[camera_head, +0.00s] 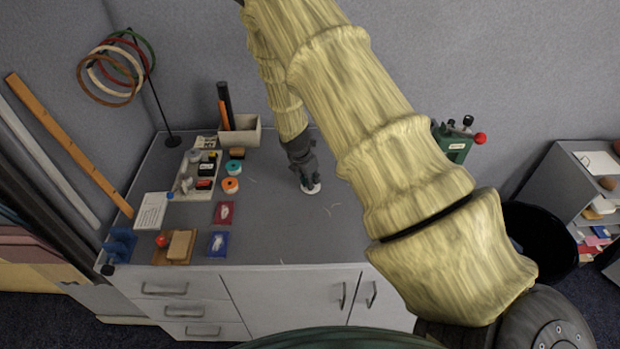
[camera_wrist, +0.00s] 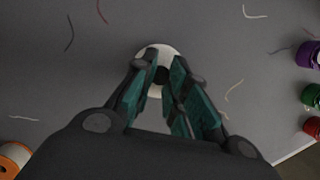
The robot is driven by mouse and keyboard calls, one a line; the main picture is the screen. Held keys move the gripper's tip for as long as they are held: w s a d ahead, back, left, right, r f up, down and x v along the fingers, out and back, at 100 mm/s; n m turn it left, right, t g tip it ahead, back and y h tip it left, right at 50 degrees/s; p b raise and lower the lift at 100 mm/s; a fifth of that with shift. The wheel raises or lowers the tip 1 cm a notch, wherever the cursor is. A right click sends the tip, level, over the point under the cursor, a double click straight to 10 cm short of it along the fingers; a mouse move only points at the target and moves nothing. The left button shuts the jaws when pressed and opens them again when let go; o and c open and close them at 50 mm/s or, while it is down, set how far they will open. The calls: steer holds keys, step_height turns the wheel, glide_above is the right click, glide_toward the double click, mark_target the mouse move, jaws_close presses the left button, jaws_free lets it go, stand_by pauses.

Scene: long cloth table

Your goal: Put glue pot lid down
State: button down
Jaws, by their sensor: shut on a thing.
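The glue pot lid is a white round disc (camera_head: 311,189) with a dark knob, low over or on the grey tabletop right of the spools in the head view. It also shows in the wrist view (camera_wrist: 149,52), partly covered by my fingers. My gripper (camera_head: 307,180) is above the lid, and in the wrist view its teal-padded fingers (camera_wrist: 164,76) are shut on the dark knob. I cannot tell whether the lid touches the table. I cannot make out which item is the glue pot.
A pale tray (camera_head: 187,194) with small items stands at the left, beside teal and orange spools (camera_head: 230,185). Red and blue cards (camera_head: 217,243) lie nearer the front. A pale box (camera_head: 240,135) stands behind. A green device (camera_head: 455,145) is at the right. Thread scraps lie around the lid.

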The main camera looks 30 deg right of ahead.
steer(key=shift+w+f, duration=0.1)
steer(key=shift+f, duration=0.05)
steer(key=c, duration=1.4)
jaws_free()
steer(key=shift+b+v, duration=1.95)
steer(key=shift+v, duration=4.15)
steer(key=shift+d, duration=0.15)
